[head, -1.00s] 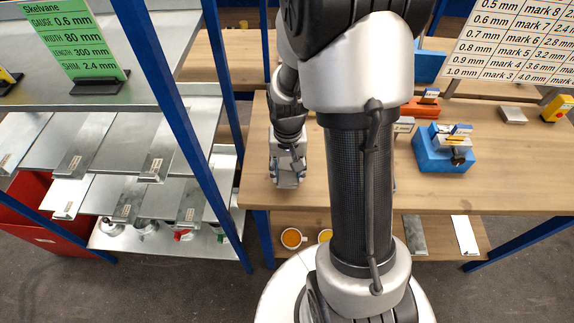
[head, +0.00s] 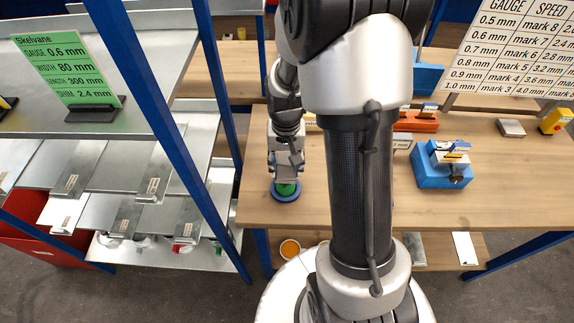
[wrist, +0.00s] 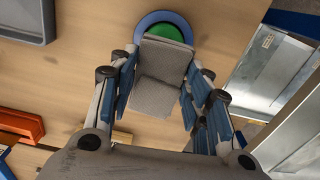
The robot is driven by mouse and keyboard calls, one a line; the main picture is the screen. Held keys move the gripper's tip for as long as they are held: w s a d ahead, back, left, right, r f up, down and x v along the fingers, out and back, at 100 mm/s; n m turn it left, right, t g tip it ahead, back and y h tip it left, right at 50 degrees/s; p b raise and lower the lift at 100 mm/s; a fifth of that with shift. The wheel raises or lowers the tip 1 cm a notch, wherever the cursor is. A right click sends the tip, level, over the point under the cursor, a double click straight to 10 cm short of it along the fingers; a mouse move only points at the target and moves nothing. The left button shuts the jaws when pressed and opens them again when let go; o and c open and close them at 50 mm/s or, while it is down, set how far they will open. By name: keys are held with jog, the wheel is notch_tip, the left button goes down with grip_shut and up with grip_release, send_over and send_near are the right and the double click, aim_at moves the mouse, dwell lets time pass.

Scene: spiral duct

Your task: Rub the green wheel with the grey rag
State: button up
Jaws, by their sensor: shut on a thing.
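The green wheel (head: 285,188) lies on the wooden bench near its front left part, with a blue ring around it. It also shows in the wrist view (wrist: 165,32), partly covered by the rag. The grey rag (wrist: 160,88) is a folded block between the fingers of my gripper (wrist: 163,85), and its far end overlaps the wheel. My gripper (head: 286,170) is shut on the rag right above the wheel in the head view. I cannot tell for certain whether the rag touches the wheel.
A blue machine (head: 443,165) stands on the bench at right, with an orange block (head: 416,121) behind it. A yellow box (head: 555,121) is at far right. Shelves with metal sheets (head: 110,185) and a blue post (head: 160,110) stand close at left.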

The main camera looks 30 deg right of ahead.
jog(key=shift+w+d+r+p, duration=0.1)
jog(key=shift+w+r+p, duration=0.1)
jog(key=shift+r+p, duration=1.45)
jog(key=shift+r, duration=0.65)
